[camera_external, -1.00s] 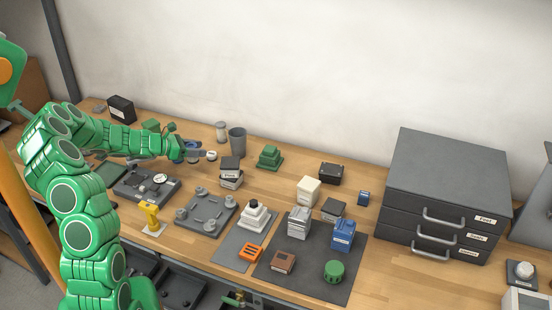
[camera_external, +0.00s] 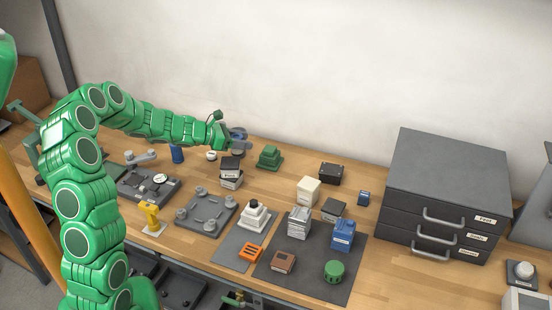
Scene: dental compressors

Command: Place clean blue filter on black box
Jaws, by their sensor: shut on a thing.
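My gripper (camera_external: 239,140) is over the back of the bench, left of the green stepped block. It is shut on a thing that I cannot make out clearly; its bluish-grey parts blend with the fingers. A dark blue cylinder (camera_external: 177,153) stands upright on the bench, left of my gripper and apart from it. A blue box-shaped unit (camera_external: 343,235) stands on the dark mat, and a small blue box (camera_external: 363,198) lies behind it. A black box (camera_external: 331,173) sits at the back right, and another dark box (camera_external: 334,209) is in front of it. Which is the clean filter, I cannot tell.
Stacked dark and white boxes (camera_external: 231,173) stand just in front of my gripper. The green stepped block (camera_external: 269,156) is to its right. A cream canister (camera_external: 308,190), a grey unit (camera_external: 299,222) and a drawer cabinet (camera_external: 445,185) stand further right. Bare wood lies along the back.

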